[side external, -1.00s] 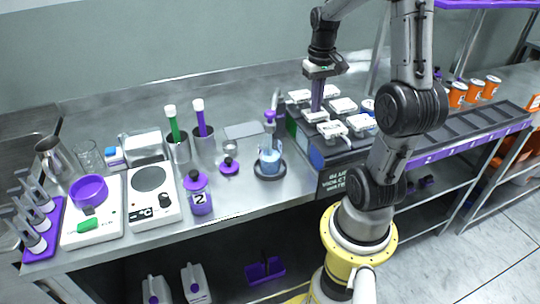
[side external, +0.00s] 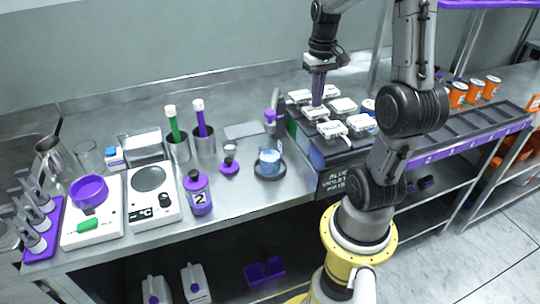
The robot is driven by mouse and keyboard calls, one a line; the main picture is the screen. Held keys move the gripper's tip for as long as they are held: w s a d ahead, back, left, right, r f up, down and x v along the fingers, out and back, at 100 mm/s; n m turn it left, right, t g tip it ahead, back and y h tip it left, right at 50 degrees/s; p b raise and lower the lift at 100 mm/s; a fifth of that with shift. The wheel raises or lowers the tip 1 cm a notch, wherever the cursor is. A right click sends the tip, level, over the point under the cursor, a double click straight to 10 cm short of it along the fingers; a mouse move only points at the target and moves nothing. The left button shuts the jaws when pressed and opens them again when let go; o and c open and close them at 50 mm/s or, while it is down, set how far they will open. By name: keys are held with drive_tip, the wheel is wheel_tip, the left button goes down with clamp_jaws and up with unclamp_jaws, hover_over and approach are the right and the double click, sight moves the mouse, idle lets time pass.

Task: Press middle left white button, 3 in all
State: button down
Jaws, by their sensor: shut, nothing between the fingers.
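A dark box with several white buttons on its top stands at the back right of the bench. The middle left white button (side external: 315,113) sits on the box's left side, between a rear left button (side external: 300,96) and a front button (side external: 331,129). My gripper (side external: 317,104) points straight down with its purple fingers shut and empty. Its fingertips are over the rear part of the middle left button; whether they touch it or hang just above, I cannot tell. The fingers partly hide the buttons behind them.
More white buttons (side external: 343,105) lie close to the right of my fingers. A blue-filled cup (side external: 270,160) and a purple bottle marked 2 (side external: 198,194) stand to the left. Orange cans (side external: 475,90) stand at the far right.

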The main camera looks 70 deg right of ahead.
drive_tip(key=shift+f, duration=1.2)
drive_tip(key=shift+r, duration=1.55)
drive_tip(key=shift+r, duration=0.1)
drive_tip(key=shift+r, duration=2.9)
